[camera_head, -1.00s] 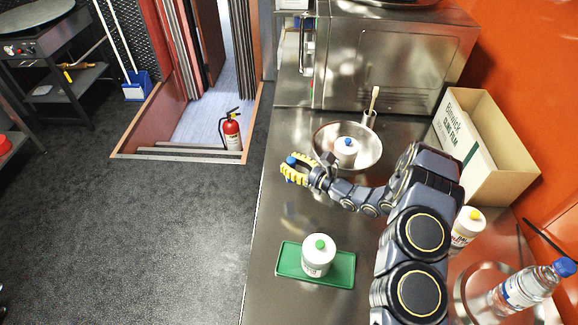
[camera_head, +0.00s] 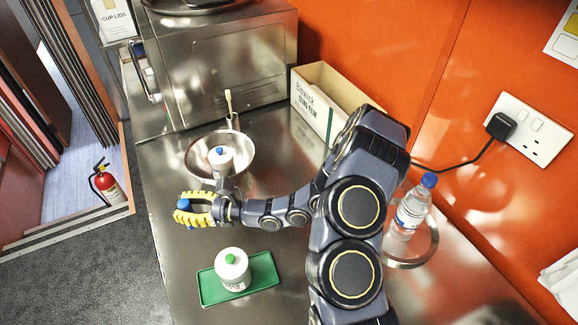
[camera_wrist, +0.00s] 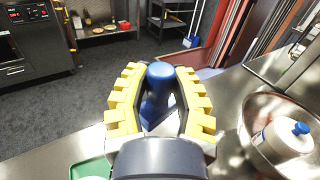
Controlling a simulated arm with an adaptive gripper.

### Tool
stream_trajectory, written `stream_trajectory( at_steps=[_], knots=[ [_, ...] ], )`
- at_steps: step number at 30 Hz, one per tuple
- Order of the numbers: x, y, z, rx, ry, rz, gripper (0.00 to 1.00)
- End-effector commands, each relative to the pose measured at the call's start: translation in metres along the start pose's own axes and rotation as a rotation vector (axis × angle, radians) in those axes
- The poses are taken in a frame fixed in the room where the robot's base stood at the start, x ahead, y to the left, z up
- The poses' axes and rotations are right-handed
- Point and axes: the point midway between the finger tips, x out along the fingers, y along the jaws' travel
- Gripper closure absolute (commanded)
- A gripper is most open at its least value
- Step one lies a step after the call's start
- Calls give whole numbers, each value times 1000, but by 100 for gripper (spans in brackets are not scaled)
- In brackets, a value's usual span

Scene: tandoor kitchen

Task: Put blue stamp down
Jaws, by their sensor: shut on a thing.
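The blue stamp (camera_wrist: 158,88) is between the yellow fingers of my gripper (camera_wrist: 158,100), which is shut on it. In the head view, the top of the blue stamp (camera_head: 184,204) shows at the tips of my gripper (camera_head: 186,211). The gripper is over the left part of the steel counter, between the steel bowl and the green tray. I cannot tell whether the stamp touches the counter; its lower end is hidden.
A steel bowl (camera_head: 243,168) holds a white bottle with a blue cap (camera_head: 220,160). A green tray (camera_head: 262,270) bears a white bottle with a green cap (camera_head: 232,268). A cardboard box (camera_head: 322,100) and a water bottle (camera_head: 410,207) stand to the right. Bare counter (camera_head: 165,235) lies at the left.

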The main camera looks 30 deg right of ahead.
Motion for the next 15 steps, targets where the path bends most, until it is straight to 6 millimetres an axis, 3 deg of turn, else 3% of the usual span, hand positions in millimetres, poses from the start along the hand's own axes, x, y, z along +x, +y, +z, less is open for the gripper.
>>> stream_trajectory(
  at_steps=[10,15],
  knots=[
    [0,-2,45,-2,-5,-8,100],
    [-3,-43,44,-3,-2,-138,100]
  ],
)
